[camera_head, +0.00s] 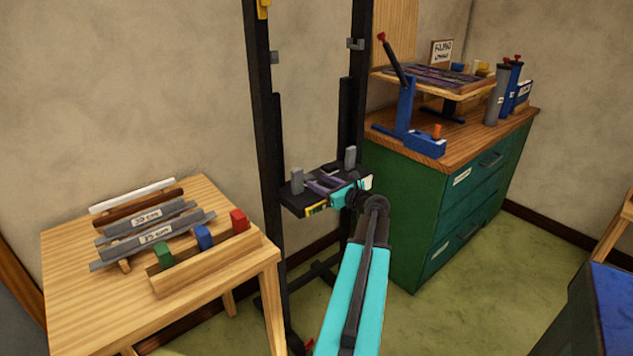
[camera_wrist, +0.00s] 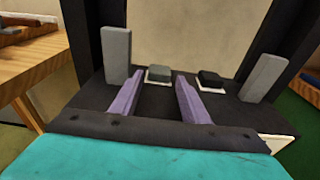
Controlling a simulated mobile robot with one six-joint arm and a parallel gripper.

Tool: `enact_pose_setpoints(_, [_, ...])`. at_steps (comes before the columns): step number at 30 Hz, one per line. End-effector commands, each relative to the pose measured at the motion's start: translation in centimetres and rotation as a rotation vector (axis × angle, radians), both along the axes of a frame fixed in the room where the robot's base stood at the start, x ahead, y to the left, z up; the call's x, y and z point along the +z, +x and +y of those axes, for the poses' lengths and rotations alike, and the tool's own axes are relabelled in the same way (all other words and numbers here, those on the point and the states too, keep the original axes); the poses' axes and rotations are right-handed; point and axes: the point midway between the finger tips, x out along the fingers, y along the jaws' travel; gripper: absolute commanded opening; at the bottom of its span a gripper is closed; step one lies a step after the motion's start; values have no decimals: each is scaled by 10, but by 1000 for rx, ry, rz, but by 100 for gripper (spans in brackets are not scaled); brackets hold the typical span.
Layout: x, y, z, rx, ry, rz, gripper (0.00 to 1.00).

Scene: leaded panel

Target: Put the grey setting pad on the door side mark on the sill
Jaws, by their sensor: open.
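The dark sill (camera_wrist: 150,105) is a shelf held between two black uprights. In the wrist view a light grey pad (camera_wrist: 158,72) lies on a white mark (camera_wrist: 150,80) left of the sill's middle. A darker, nearly black pad (camera_wrist: 209,76) lies on another white mark (camera_wrist: 212,89) to the right. My gripper (camera_wrist: 161,80) has its purple fingers open and empty over the sill. The fingers point towards the light grey pad, which shows just beyond and between their tips. In the head view my gripper (camera_head: 325,184) is over the sill (camera_head: 292,208), and the pads are hard to make out.
Upright grey blocks stand at the sill's left end (camera_wrist: 116,55) and right end (camera_wrist: 264,78). A wooden table (camera_head: 75,255) with strips and coloured blocks is at left. A green cabinet (camera_head: 405,215) with tools on top stands at right.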

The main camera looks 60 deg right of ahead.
Motion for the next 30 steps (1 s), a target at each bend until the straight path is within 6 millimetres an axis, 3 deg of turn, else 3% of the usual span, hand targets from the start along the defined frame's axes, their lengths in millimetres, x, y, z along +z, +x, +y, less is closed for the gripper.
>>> enact_pose_setpoints(6, [5, -34, 13, -1, -1, 0, 41])
enact_pose_setpoints(13, [9, -59, 21, 0, -2, 2, 41])
enact_pose_setpoints(30, [11, -67, 23, 1, 0, 1, 41])
